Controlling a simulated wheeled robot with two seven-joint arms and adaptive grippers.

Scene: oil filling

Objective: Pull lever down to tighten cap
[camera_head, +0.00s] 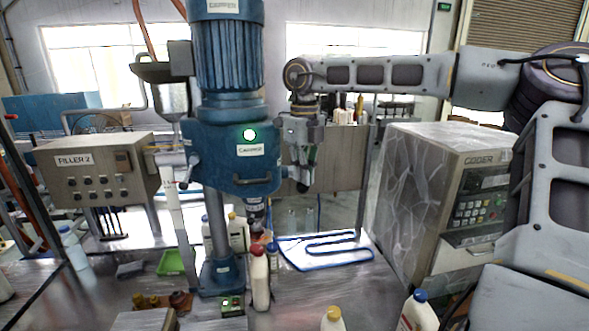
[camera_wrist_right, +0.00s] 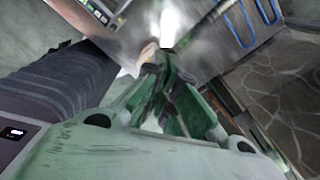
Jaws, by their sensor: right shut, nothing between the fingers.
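The blue capping machine (camera_head: 232,150) stands in the middle of the head view, with a dark curved handle (camera_head: 252,182) on its front. A dark spindle (camera_head: 255,208) points down under its body. A white bottle with a red cap (camera_head: 260,280) stands upright below and in front of the spindle. My right gripper (camera_head: 302,184) is shut and empty, pointing down just right of the machine body; I cannot tell whether it touches a lever. In the right wrist view its green-tinted fingers (camera_wrist_right: 165,85) are together. My left gripper is not in view.
A control box marked FILLER 2 (camera_head: 95,170) is at the left. A large grey coder (camera_head: 440,200) stands at the right. Several bottles, including a yellow-capped one (camera_head: 333,318), stand on the table.

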